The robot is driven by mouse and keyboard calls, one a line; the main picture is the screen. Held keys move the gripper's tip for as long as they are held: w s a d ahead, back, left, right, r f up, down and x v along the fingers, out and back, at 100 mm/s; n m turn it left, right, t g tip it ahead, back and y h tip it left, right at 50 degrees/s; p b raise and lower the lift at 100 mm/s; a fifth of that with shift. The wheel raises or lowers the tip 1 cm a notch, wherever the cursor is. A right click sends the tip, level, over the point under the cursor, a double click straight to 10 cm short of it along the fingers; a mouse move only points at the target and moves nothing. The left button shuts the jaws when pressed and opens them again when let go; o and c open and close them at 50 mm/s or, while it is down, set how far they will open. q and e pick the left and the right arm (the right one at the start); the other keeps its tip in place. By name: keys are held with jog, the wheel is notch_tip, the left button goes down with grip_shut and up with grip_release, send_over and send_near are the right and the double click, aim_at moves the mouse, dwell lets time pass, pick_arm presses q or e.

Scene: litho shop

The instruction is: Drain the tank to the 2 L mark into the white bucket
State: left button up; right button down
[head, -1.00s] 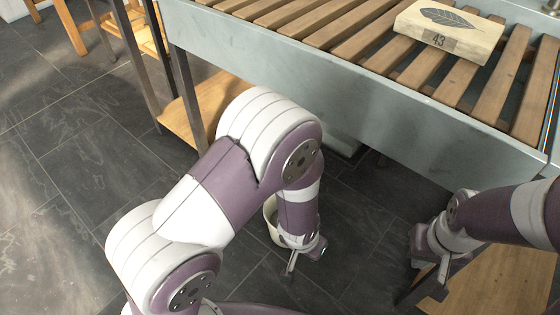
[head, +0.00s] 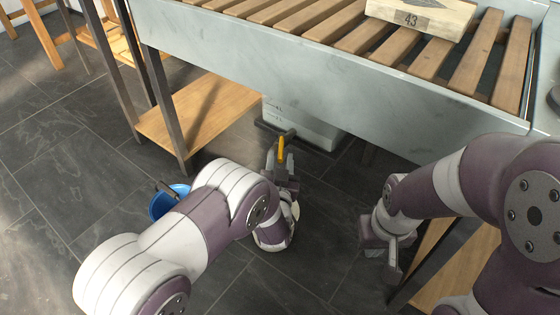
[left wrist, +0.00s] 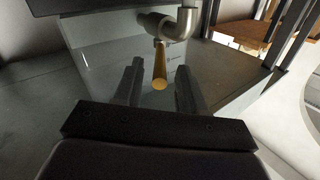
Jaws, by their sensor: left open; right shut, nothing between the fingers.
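The pale grey tank (head: 300,122) stands under the slatted table; dark marks show on its face, but I cannot read them or the liquid level. A yellow valve lever (head: 281,148) sits at its front, beside a grey pipe elbow in the left wrist view (left wrist: 182,24). My left gripper (head: 282,170) is open, its fingers (left wrist: 159,72) pointing at the lever (left wrist: 160,65), one to either side in that view. The white bucket is mostly hidden by my left arm; a large white curved surface (left wrist: 285,125) at the left wrist view's right looks like it. My right gripper (head: 392,258) is shut and empty.
A blue bucket (head: 165,203) stands on the dark tiled floor left of my left arm. The slatted table (head: 340,85) overhangs the tank and carries a block marked 43 (head: 425,15). A wooden lower shelf (head: 205,112) and table legs stand at left.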

aim_at(281, 147)
pick_arm(q)
jog(key=shift+w+f, duration=0.2)
jog(key=shift+w, duration=0.55)
jog(key=shift+w+d+r+b, duration=0.1)
jog(key=shift+w+r+b, duration=0.15)
jog(key=shift+w, duration=0.25)
grip_shut()
pick_arm(e)
jog(key=shift+f, duration=0.6)
